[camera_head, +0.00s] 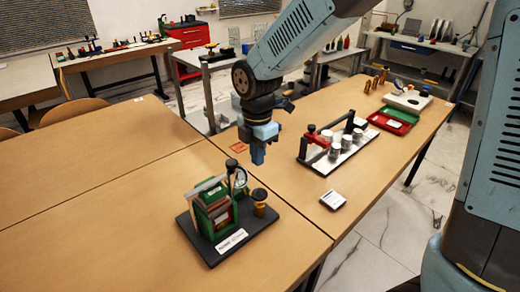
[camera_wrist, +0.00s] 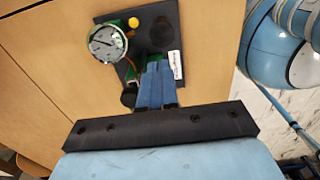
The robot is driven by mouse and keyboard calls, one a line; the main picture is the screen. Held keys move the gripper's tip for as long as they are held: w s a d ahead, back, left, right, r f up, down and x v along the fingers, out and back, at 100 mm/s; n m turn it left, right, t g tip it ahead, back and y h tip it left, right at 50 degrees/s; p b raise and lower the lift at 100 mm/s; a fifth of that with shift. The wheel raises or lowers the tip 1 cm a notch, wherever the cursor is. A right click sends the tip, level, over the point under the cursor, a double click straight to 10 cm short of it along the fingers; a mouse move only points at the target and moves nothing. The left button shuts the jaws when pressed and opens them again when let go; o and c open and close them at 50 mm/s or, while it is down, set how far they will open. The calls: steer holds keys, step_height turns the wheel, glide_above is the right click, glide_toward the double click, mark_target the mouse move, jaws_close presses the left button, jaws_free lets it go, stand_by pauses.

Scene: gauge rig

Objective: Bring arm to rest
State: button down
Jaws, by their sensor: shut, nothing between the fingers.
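My gripper (camera_head: 258,154) hangs from my raised arm above the table, pointing down, shut and empty. Its blue fingers (camera_wrist: 157,88) also show closed together in the wrist view. The gauge rig (camera_head: 215,212) stands on a dark base plate on the near part of the wooden table, below and left of my gripper. In the wrist view the white gauge dial (camera_wrist: 107,42) faces the camera, and my fingers overlap part of the rig's base plate (camera_wrist: 165,15). My gripper appears apart from the rig.
A rack with metal cylinders (camera_head: 335,142) and a red-handled part stands right of my gripper. A red and green open case (camera_head: 394,119) and a white tray (camera_head: 407,98) sit farther right. The left tabletop (camera_head: 90,190) is clear.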

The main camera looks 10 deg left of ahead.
steer(key=d+r+m+t, duration=0.1)
steer(key=d+r+m, duration=0.55)
steer(key=d, duration=0.25)
steer(key=d+r+m+t, duration=0.2)
steer(key=d+r+m, duration=0.3)
steer(key=d+m, duration=0.3)
steer(key=s+d+r+m+t, duration=0.1)
steer(key=s+d+r+m, duration=0.1)
steer(key=s+d+m, duration=0.3)
steer(key=s+d+r+m+t, duration=0.1)
steer(key=s+d+r+m, duration=0.2)
steer(key=s+d+m, duration=0.2)
steer(key=shift+s+d+m+t, duration=0.3)
steer(key=shift+d+m, duration=1.45)
steer(key=shift+d, duration=0.9)
steer(key=shift+r, duration=0.1)
